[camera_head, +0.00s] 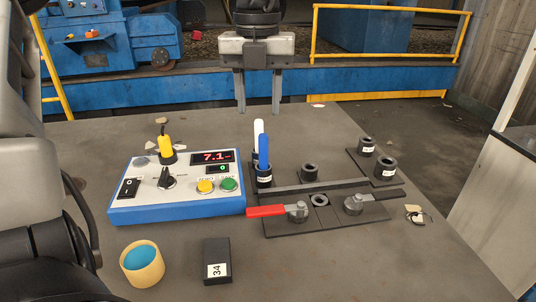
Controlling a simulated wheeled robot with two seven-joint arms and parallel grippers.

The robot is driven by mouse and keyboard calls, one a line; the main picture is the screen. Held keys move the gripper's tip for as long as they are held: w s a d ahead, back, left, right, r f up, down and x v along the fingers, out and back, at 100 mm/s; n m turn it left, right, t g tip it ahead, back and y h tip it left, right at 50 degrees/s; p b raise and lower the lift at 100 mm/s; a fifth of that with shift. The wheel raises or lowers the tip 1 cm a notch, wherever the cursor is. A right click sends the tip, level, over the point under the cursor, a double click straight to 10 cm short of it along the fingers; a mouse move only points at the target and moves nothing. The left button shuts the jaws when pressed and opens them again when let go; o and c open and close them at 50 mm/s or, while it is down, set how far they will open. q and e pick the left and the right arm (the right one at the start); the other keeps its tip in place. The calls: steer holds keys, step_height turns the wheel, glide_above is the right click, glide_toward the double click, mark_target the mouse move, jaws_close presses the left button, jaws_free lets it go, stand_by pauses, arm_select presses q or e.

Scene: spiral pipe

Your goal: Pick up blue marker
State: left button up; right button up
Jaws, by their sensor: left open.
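The blue marker (264,150) stands upright in a small black labelled cup (264,181) at the back left of the black fixture. A white marker (258,127) stands just behind it and is partly hidden by it. My left gripper (258,108) shows at the top centre, its two fingers pointing down and spread apart. It is empty and appears above and behind the markers, apart from them. My right gripper is not in view.
A blue-and-white control box (178,208) with a yellow plug is left of the marker. A red-handled valve (268,211) lies in front. A tan cup (142,263) and black block (216,261) stand nearer. The table's front right is clear.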

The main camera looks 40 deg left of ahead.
arm_select(q)
glide_above(263, 152)
steer(key=f, duration=0.3)
steer(key=a+f, duration=0.1)
steer(key=f, duration=0.1)
steer(key=shift+f, duration=0.25)
steer(key=shift+w+d+f, duration=0.15)
steer(key=shift+f, duration=1.2)
steer(key=shift+w+d+f, duration=0.1)
steer(key=shift+w+f, duration=0.05)
steer(key=shift+f, duration=1.2)
steer(key=shift+c, duration=0.3)
jaws_close()
